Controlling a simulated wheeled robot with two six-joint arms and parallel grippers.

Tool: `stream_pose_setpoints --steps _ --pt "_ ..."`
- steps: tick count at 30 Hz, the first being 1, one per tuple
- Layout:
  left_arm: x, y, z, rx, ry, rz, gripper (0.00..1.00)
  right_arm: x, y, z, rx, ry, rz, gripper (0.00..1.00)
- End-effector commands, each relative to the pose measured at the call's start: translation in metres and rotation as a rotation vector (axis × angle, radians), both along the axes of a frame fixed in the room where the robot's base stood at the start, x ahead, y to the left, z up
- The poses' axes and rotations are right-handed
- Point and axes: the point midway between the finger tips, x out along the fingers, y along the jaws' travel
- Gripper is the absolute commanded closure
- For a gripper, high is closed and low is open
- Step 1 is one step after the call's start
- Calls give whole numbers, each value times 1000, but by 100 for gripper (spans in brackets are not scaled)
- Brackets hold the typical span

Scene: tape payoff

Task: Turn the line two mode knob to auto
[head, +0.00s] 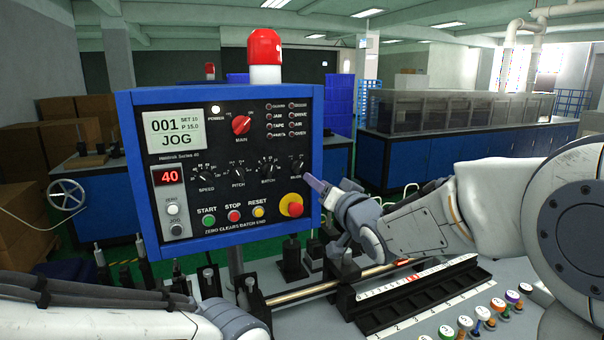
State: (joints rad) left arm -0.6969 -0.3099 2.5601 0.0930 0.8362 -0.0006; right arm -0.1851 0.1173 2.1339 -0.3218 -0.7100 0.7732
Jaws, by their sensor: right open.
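The blue-framed control panel (220,97) stands upright left of centre, and its screen (175,135) reads JOG. A small black knob (298,165) sits at the right end of the lower knob row; its label is partly hidden, and its setting is too small to read. I see no line number on the panel. My right gripper (326,212) is open and empty at the panel's right edge. One pale fingertip is just below and right of that knob, seemingly apart from it. My left arm crosses the bottom left; its fingers are out of sight.
A red MAIN knob (241,125) is above the row. A red-and-yellow stop button (291,205) sits close to my right gripper. A red beacon (264,50) tops the panel. A rail with a scale (420,284) and several coloured knobs (466,322) lie below.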

Motion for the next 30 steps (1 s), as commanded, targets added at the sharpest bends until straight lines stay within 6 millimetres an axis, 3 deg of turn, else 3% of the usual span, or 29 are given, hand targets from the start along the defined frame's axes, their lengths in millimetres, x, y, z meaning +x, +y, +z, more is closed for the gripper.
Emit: stream_pose_setpoints --steps 15,28,29,30 --pt "0 0 38 0 0 2 100 78 33 2 -3 4 0 55" --pt "0 0 41 0 0 2 100 88 37 -1 -2 3 0 55" --pt "0 0 41 0 0 2 100 88 37 -1 -2 3 0 59" --pt "0 0 41 0 0 2 100 88 37 -1 -2 3 0 75"
